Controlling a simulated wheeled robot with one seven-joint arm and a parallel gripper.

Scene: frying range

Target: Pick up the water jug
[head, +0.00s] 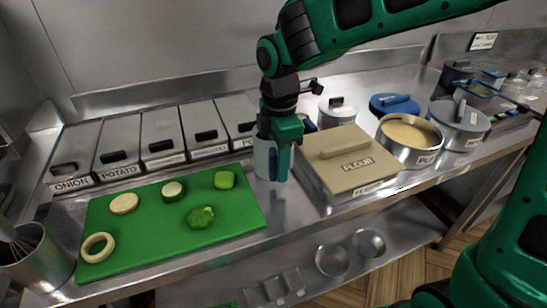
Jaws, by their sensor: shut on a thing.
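The water jug (262,160) is a pale grey-blue upright vessel between the green cutting board and the flour container, in the middle of the head view. My gripper (276,165) comes down on it from above and is shut on it. A finger covers its right side, and the gripper body hides much of its top. I cannot tell whether its base touches the counter.
A green cutting board (150,235) with cut vegetables lies to the left. Lidded bins (162,138) stand behind it. The flour container (347,160) is close on the right, with a pot (410,153) beyond. A lower shelf (215,280) holds metal bowls.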

